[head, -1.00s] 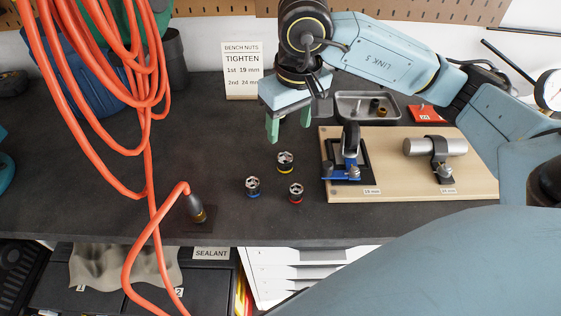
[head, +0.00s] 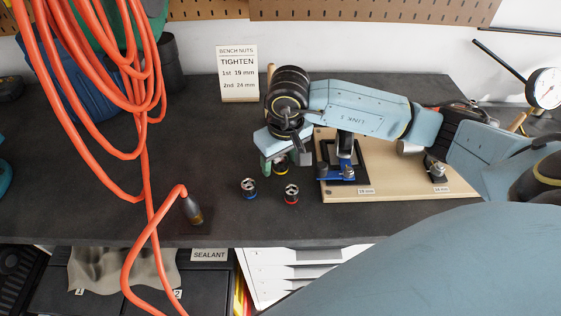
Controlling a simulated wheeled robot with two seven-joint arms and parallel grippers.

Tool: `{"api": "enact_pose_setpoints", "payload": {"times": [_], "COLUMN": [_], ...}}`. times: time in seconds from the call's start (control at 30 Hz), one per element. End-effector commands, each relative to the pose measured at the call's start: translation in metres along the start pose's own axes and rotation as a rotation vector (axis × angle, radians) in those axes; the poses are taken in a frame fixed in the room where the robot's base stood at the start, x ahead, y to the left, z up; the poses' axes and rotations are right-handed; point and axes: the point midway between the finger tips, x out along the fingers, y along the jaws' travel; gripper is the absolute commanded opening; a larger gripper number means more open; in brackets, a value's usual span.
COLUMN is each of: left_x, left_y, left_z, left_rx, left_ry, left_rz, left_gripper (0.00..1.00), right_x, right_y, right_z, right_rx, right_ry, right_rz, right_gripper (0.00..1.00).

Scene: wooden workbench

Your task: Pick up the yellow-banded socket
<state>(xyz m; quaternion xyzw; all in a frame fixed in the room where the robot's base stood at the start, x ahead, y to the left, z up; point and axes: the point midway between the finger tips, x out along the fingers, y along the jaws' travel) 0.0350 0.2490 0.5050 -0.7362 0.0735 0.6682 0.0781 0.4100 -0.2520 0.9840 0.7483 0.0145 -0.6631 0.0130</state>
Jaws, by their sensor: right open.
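The yellow-banded socket (head: 281,168) stands on the dark bench top, partly hidden by my right gripper. My right gripper (head: 285,161) is open and low over the bench, with one green finger to the left of this socket and one to the right. I cannot tell whether either finger touches it. A blue-banded socket (head: 249,189) and a red-banded socket (head: 291,194) stand nearer the front edge, apart from the gripper. My left gripper is not in view.
A wooden board (head: 400,186) with clamped fixtures lies just right of the sockets. An orange hose (head: 150,210) hangs at the left, its dark end (head: 193,209) near the bench's front edge. A sign (head: 238,75) reading "TIGHTEN 1st 19 mm, 2nd 24 mm" stands behind.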

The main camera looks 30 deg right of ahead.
Motion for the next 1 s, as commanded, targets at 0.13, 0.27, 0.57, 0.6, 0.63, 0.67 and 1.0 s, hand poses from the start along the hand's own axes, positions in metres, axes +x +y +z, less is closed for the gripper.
{"api": "enact_pose_setpoints", "payload": {"times": [0.13, 0.27, 0.57, 0.6, 0.63, 0.67, 1.0], "left_x": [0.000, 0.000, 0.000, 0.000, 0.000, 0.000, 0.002], "left_y": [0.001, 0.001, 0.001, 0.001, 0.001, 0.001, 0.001], "left_z": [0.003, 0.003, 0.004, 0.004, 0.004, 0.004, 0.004], "left_rx": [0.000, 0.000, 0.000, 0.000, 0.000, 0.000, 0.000], "left_ry": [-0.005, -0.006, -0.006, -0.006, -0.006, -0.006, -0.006], "left_rz": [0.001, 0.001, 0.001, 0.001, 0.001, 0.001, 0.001], "left_gripper": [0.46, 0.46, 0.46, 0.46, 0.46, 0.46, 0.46], "right_x": [0.000, 0.000, -0.001, -0.001, -0.001, -0.001, -0.038], "right_y": [0.000, 0.000, 0.000, 0.000, 0.000, 0.000, 0.000], "right_z": [0.000, 0.000, 0.000, 0.000, 0.000, 0.000, -0.006], "right_rx": [0.000, 0.000, 0.000, 0.000, 0.000, 0.000, -0.001], "right_ry": [0.001, 0.000, 0.001, 0.001, 0.001, 0.001, 0.008], "right_rz": [0.000, 0.000, 0.000, 0.000, 0.000, 0.000, 0.000], "right_gripper": [0.58, 0.41, 0.08, 0.08, 0.08, 0.08, 0.08]}}
